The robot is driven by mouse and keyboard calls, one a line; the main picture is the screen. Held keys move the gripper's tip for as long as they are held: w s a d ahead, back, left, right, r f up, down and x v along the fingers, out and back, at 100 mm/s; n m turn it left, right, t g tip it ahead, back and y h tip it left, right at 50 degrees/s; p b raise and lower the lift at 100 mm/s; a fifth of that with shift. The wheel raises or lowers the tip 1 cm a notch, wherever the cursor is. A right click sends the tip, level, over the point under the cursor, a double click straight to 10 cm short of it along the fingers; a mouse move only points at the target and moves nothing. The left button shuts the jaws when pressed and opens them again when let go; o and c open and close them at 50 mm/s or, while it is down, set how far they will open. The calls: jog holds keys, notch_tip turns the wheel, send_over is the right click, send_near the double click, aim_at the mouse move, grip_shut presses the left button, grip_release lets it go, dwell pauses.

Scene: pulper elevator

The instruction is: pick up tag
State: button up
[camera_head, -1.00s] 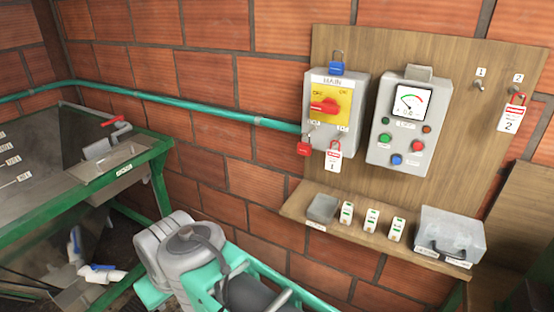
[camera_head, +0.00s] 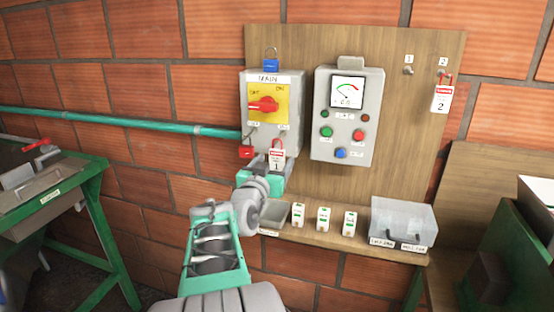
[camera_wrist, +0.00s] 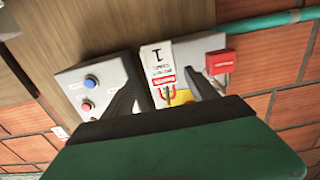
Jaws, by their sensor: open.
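A white tag with a red band and the number 1 (camera_head: 277,160) hangs at the lower right of the grey MAIN switch box (camera_head: 287,92). In the wrist view tag 1 (camera_wrist: 157,58) appears upside down, between the dark fingers of my gripper (camera_wrist: 162,72). The fingers are apart, one on each side of it; I cannot tell how far in front of it they are. In the head view my gripper (camera_head: 270,168) is just below the box, partly hidden behind my own wrist. A second tag, number 2 (camera_head: 442,98), hangs from the right hook on the wooden board.
A red padlock (camera_head: 246,152) hangs left of tag 1 and a blue one (camera_head: 271,66) sits on top. A button panel with a gauge (camera_head: 347,118) is close on the right. The shelf below (camera_head: 330,240) holds a grey tray, several small cards and a clear box.

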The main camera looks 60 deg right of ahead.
aim_at(277, 157)
jog(key=d, duration=0.2)
jog(key=w+d+p, duration=0.1)
jog(key=d, duration=0.1)
jog(key=shift+d+f, duration=0.15)
jog(key=shift+d, duration=0.05)
jog(key=shift+a, duration=0.1)
jog(key=c, duration=1.4)
